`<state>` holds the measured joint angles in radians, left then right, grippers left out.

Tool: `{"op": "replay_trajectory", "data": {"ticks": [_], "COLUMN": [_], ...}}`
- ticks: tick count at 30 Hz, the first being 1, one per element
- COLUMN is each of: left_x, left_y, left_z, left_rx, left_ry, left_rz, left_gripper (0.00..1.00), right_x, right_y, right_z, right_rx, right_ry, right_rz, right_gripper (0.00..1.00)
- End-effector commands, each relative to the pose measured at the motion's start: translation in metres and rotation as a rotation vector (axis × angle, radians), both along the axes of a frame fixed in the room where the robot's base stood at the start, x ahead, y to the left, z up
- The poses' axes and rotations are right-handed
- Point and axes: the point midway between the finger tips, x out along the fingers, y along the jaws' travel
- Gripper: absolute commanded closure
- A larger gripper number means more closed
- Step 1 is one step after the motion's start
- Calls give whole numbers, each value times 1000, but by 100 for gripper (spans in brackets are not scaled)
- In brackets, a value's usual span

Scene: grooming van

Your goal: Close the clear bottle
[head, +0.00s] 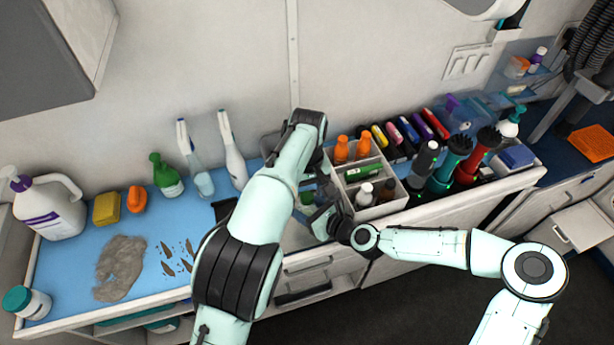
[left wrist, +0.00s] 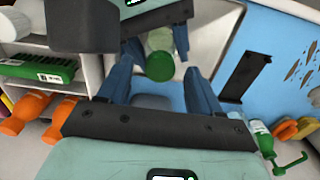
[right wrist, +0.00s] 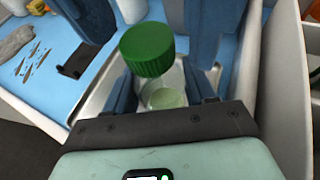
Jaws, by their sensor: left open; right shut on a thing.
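The clear bottle (right wrist: 172,82) stands between the fingers of my right gripper (head: 324,220), which is shut on it. Pale green shows inside its clear body. The ridged green cap (right wrist: 147,50) is at the top of the bottle; I cannot tell whether it is seated or only resting there. The cap also shows in the left wrist view (left wrist: 160,67), just beyond and between the fingers of my left gripper (left wrist: 163,82), which is open above it. In the head view, my arms hide most of the bottle.
A white divided caddy (head: 385,206) with orange bottles (head: 341,150) stands right beside the grippers. A metal tray (right wrist: 98,82) lies below. Spray bottles (head: 233,155) and a white jug (head: 50,208) stand to the left. A grey fur clump (head: 121,266) lies on the blue mat.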

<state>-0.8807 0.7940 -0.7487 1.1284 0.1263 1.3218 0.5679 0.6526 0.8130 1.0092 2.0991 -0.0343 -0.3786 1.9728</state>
Motion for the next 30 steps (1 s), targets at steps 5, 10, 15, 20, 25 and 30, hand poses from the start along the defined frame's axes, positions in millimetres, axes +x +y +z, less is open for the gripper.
{"op": "replay_trajectory", "data": {"ticks": [5,10,15,20,25,30], "left_x": [1,1,1,1,0,0], "left_y": [0,0,0,0,0,0], "left_z": [37,74,97,107,110,110], "left_rx": [-3,-3,0,0,0,0], "left_ry": [-6,-5,-2,-1,0,1], "left_rz": [0,1,1,1,1,0], "left_gripper": [36,36,36,36,36,36], "right_x": [0,0,0,0,0,0], "right_y": [0,0,0,0,0,0], "right_z": [0,0,0,0,0,0], "right_rx": [0,0,0,0,0,0], "right_ry": [1,1,1,1,1,1], "right_rz": [0,0,0,0,0,0], "right_gripper": [100,100,100,100,100,100]}}
